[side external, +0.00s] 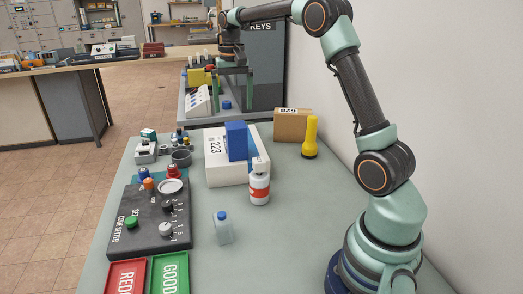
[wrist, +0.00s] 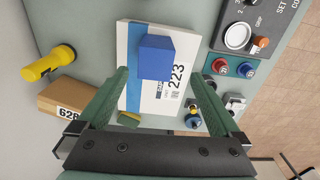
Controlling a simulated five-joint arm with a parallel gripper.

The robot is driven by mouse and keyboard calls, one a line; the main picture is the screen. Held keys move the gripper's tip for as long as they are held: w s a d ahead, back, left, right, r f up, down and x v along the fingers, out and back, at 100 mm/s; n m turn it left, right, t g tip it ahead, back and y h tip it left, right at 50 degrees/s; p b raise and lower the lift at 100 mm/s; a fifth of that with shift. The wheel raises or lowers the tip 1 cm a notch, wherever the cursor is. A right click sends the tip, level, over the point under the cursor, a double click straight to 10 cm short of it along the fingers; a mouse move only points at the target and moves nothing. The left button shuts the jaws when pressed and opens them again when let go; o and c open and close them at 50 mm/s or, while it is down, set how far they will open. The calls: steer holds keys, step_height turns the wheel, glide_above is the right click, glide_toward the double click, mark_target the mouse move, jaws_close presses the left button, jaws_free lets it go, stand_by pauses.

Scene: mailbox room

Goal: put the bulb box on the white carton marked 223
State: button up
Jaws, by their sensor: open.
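A plain blue box, which I take to be the bulb box (side external: 236,141), stands upright on the white carton marked 223 (side external: 225,172); no lettering shows on it. In the wrist view the blue box (wrist: 156,57) lies within the outline of the carton (wrist: 133,98), which has a blue stripe and printed lettering. My gripper (side external: 232,104) is open and empty, pointing down above and beyond the blue box in the side view. In the wrist view its two green fingers (wrist: 158,77) are spread wide, with the blue box between and beyond their tips. They look apart from the box.
A white bottle with a red band (side external: 260,187) stands in front of the carton. A yellow torch (side external: 310,138) and a brown box marked 628 (side external: 291,125) are behind, to its right. A code setter (side external: 150,222) and red and green trays (side external: 126,276) are at left.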

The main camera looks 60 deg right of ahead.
steer(key=s+a+r+n+t, duration=0.2)
steer(key=s+a+r, duration=0.2)
steer(key=a, duration=0.3)
steer(key=s+a+f+n+t, duration=0.3)
steer(key=s+a+n, duration=0.3)
steer(key=s+a, duration=0.5)
steer(key=s, duration=0.2)
steer(key=shift+s+a+n, duration=0.3)
steer(key=shift+s, duration=0.05)
